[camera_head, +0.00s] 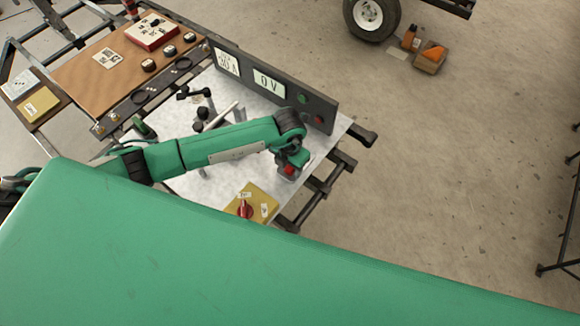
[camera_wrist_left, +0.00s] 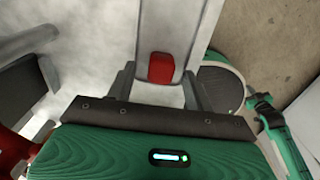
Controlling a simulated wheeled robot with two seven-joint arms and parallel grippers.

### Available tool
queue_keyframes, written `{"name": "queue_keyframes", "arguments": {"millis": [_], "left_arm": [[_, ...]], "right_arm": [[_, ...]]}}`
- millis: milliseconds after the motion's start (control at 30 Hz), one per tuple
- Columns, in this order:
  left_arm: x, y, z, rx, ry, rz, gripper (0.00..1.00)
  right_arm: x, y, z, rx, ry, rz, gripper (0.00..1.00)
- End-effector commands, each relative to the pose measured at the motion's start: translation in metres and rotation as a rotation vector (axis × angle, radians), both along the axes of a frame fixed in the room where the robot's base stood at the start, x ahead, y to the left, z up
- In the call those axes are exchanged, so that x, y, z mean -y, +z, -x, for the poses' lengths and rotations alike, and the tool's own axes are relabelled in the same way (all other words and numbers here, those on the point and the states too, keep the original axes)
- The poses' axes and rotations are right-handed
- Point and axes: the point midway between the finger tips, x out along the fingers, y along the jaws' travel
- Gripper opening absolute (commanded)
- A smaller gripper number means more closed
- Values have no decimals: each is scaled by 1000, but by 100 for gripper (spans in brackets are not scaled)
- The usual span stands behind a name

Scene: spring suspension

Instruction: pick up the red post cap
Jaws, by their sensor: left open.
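The red post cap (camera_wrist_left: 161,67) is a small red block with rounded corners. In the left wrist view it sits on a pale grey strip (camera_wrist_left: 172,25), between the fingertips of my left gripper (camera_wrist_left: 158,75). The dark fingers stand apart on both sides of it, with a gap on each side. In the head view a red patch (camera_head: 290,169), likely this cap, shows at the end of my left arm, over the right part of the pale bench top. My left gripper (camera_head: 287,173) is there and partly hides it. My right gripper is not in view.
A dark panel (camera_head: 272,83) with two displays stands along the bench's back edge. A yellow plate (camera_head: 263,198) with a red knob (camera_head: 245,211) lies near the front edge. A black clamp stand (camera_head: 201,112) is behind my arm. Open floor lies to the right.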

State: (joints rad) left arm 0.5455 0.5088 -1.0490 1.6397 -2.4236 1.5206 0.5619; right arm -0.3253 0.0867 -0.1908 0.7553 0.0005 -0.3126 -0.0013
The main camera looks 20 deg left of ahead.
Motion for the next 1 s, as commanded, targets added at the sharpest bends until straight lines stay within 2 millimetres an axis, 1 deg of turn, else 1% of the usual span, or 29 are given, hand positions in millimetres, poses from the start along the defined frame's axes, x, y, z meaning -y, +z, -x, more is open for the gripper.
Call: {"name": "queue_keyframes", "arguments": {"millis": [33, 167, 200, 267, 300, 567, 733, 867, 967, 1000], "left_arm": [[0, 0, 0, 0, 0, 0, 53], [0, 0, 0, 0, 0, 0, 27], [0, 0, 0, 0, 0, 0, 19], [0, 0, 0, 0, 0, 0, 8], [0, 0, 0, 0, 0, 0, 6], [0, 1, 0, 1, 0, 0, 5], [1, 11, -1, 2, 1, 2, 5], [0, 30, -1, 4, -1, 3, 5], [0, 52, -1, 5, 0, 2, 5], [0, 63, -2, 7, -2, 1, 5]], "right_arm": [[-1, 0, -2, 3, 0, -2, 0], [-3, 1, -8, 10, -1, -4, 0], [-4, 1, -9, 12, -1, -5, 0], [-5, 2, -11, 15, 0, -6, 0], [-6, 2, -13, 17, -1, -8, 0], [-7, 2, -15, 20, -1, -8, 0], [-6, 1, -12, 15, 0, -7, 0], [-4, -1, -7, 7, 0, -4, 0], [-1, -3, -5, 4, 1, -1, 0], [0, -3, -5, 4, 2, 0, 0]]}}
